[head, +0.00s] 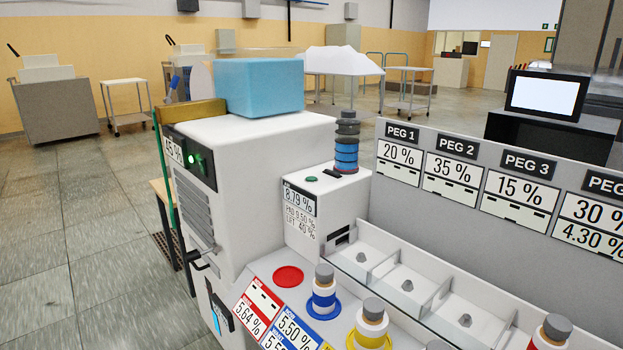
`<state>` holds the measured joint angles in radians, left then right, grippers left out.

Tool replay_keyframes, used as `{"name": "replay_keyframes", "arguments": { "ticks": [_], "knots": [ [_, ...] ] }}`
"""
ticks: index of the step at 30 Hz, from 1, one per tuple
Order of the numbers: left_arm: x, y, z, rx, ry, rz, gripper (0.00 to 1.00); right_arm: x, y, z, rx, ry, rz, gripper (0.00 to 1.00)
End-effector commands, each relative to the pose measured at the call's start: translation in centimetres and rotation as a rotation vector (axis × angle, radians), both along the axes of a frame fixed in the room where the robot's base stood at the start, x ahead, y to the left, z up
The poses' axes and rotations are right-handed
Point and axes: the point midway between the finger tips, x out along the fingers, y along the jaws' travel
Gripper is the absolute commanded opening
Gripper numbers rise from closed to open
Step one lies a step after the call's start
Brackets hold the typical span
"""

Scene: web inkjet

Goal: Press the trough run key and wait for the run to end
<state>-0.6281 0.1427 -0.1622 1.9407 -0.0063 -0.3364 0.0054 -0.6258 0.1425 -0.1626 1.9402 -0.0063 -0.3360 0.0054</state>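A green round key (312,179) sits on top of a small white unit (325,205), whose label reads 8.79 %. A stack of dark and blue rings (347,145) stands on the same unit, behind the key. A green-lit switch (196,161) is on the dark panel of the large white cabinet, next to a 45 % display. No label tells which of these is the trough run key. A white trough (385,268) with several compartments runs from the unit toward the lower right, with a grey knob in each visible compartment. Neither gripper is in view.
Lidded bottles stand on blue (324,300) and yellow (371,325) discs; a red disc (288,277) is bare. A grey panel (480,235) with PEG percentages rises behind the trough. A blue block (259,85) lies on the cabinet. Open floor (90,230) is at left.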

Motion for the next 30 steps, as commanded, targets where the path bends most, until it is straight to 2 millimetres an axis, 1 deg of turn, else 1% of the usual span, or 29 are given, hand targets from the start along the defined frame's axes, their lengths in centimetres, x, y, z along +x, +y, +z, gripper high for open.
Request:
{"name": "replay_keyframes", "arguments": {
  "ticks": [1,9,30],
  "knots": [
    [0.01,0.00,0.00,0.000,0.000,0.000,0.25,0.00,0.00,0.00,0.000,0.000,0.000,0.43],
    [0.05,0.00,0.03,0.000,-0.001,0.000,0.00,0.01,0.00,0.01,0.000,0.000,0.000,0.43],
    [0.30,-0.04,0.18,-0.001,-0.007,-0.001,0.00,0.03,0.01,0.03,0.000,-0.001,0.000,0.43]
  ]
}}
